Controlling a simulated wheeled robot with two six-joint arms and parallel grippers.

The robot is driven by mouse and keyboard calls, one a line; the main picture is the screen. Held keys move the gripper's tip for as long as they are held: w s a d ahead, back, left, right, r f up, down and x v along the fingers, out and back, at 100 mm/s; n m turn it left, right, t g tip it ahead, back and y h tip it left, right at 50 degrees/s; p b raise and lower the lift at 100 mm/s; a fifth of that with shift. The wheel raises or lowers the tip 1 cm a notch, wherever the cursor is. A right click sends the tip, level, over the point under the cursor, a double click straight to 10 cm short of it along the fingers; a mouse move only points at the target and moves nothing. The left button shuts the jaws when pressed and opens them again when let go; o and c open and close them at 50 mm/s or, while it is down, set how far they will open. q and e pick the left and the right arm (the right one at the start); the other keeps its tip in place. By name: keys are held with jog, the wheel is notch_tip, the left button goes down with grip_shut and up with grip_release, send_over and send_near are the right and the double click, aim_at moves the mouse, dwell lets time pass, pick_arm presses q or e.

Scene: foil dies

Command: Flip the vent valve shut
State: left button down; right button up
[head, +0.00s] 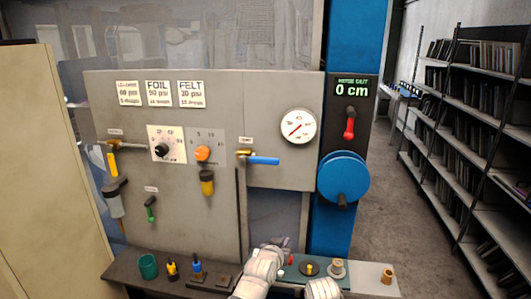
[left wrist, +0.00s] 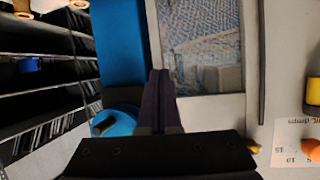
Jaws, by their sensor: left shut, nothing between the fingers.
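A valve with a blue lever (head: 264,160) sits on the grey panel (head: 285,170), right of the orange knob. Its lever lies about level, pointing right from a brass body; the small label above is too blurred to read. My left gripper (head: 284,242) is below and slightly right of this lever, clear of it. In the left wrist view, its dark fingers (left wrist: 160,75) are together with nothing between them. A small brass-yellow part (left wrist: 253,148) shows beyond the gripper's dark body; the blue lever is hidden there. My right gripper is out of view.
A yellow lever (head: 112,163) and a green lever (head: 150,208) are at the panel's left. A round gauge (head: 298,126), red lever (head: 350,124) and blue wheel (head: 342,178) are at right. Small fittings stand on the ledge (head: 372,278) below, around my arms.

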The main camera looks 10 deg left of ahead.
pick_arm(q)
jog(key=w+a+r+n+t+y+p, duration=0.1)
jog(key=a+r+t, duration=0.3)
jog(key=r, duration=0.7)
jog(key=w+a+r+n+t+y+p, duration=0.1)
jog(key=a+r+t+p, duration=0.3)
jog(key=r, duration=0.8)
jog(key=shift+t+p, duration=0.3)
jog(key=shift+p, duration=0.05)
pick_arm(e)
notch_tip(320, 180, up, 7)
pick_arm(q)
jog(key=shift+w, duration=0.15)
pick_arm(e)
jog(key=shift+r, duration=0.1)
pick_arm(q)
notch_tip(320, 180, up, 4)
jog(key=p, duration=0.4)
send_over(266, 159)
jog(key=s, duration=0.1)
jog(key=f+b, duration=0.4)
jog(key=shift+s+f+b, duration=0.3)
jog(key=shift+f+b, duration=0.1)
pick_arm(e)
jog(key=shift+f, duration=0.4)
